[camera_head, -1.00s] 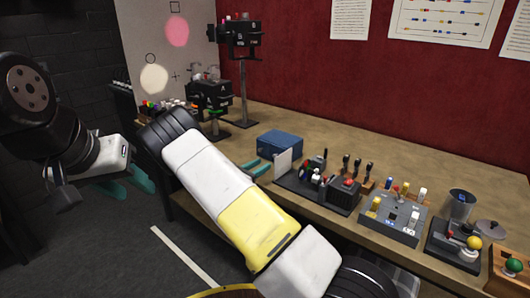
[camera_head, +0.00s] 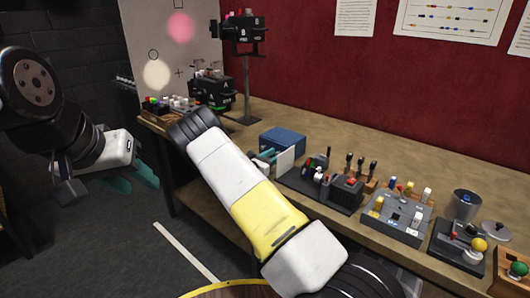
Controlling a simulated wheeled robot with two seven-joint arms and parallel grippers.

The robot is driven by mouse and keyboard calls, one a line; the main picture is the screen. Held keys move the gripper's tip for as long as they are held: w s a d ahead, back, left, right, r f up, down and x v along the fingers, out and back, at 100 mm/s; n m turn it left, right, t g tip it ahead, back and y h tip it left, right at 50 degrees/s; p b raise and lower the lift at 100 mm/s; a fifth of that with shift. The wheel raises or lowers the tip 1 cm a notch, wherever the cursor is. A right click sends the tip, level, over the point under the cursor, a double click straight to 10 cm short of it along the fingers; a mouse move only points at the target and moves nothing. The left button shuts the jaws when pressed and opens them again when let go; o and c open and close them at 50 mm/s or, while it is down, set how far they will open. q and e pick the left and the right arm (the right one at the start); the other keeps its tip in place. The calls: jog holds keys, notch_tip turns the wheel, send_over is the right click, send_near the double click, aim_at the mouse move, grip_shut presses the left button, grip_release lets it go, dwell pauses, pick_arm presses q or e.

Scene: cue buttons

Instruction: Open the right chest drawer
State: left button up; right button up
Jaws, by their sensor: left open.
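I cannot make out a chest with a drawer for certain. A closed-looking blue box (camera_head: 283,140) stands on the wooden bench, with a white panel (camera_head: 286,161) in front of it. My right arm reaches across the picture. Its gripper (camera_head: 266,158) shows teal fingers just left of the white panel, close to the blue box; my arm partly hides it and I cannot tell its opening. My left gripper (camera_head: 132,179) is open and empty, its teal fingers apart over the dark floor left of the bench.
Along the bench's front edge stand a joystick panel (camera_head: 317,185), a grey button box (camera_head: 396,216), a console with a yellow ball (camera_head: 461,242) and a metal cup (camera_head: 466,203). Black camera-like devices (camera_head: 242,32) stand at the back left.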

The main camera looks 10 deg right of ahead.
grip_shut()
dwell(1.3)
